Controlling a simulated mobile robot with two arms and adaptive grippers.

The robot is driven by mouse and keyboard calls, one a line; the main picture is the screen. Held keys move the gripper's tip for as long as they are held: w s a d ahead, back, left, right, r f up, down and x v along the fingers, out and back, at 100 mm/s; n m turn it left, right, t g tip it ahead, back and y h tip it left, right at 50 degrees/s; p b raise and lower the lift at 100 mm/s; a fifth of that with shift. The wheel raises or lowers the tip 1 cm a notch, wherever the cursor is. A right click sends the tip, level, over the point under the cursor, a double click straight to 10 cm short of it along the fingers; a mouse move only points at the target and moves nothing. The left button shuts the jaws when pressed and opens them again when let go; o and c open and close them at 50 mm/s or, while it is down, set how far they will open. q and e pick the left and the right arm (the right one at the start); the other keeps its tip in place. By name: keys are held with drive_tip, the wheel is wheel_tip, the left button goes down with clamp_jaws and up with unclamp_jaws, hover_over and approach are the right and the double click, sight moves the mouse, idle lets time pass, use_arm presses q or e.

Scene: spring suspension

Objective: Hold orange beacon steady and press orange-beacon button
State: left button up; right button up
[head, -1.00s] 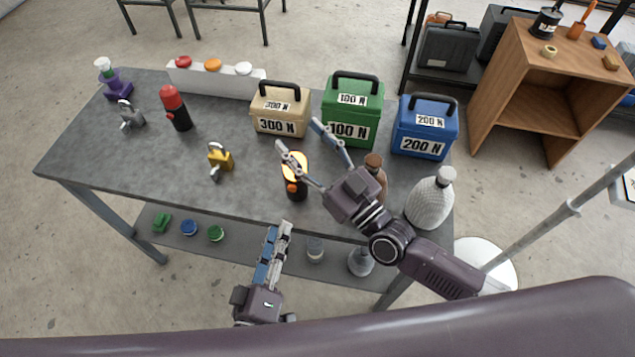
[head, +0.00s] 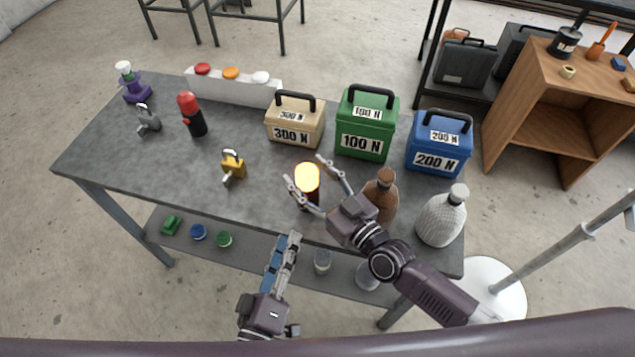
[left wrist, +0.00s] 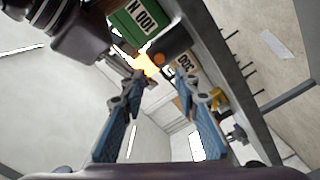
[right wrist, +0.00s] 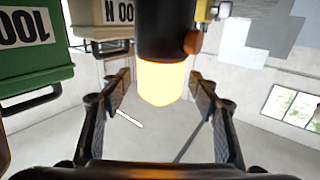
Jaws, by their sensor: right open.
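The orange beacon (head: 307,177) stands upright near the table's front edge, its top glowing yellow-orange above a black body. In the right wrist view the beacon (right wrist: 162,80) is between my right gripper's fingers, with a visible gap on each side. An orange button (right wrist: 193,42) sticks out from its black body. My right gripper (head: 305,170) is open, its fingers on either side of the beacon. My left gripper (head: 291,237) is in front of the table edge, below and apart from the beacon. In the left wrist view its fingers (left wrist: 162,78) are spread and empty.
A brown bottle (head: 381,195) and a white textured bottle (head: 441,216) stand close to my right arm. Green (head: 366,125), tan (head: 295,122) and blue (head: 439,143) weights stand behind. A yellow padlock (head: 232,166) and a red beacon (head: 192,115) are to the left.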

drive_tip(key=shift+w+a, duration=0.15)
drive_tip(key=c, duration=1.3)
use_arm(q)
clamp_jaws()
use_arm(e)
drive_tip(key=shift+c, duration=0.4)
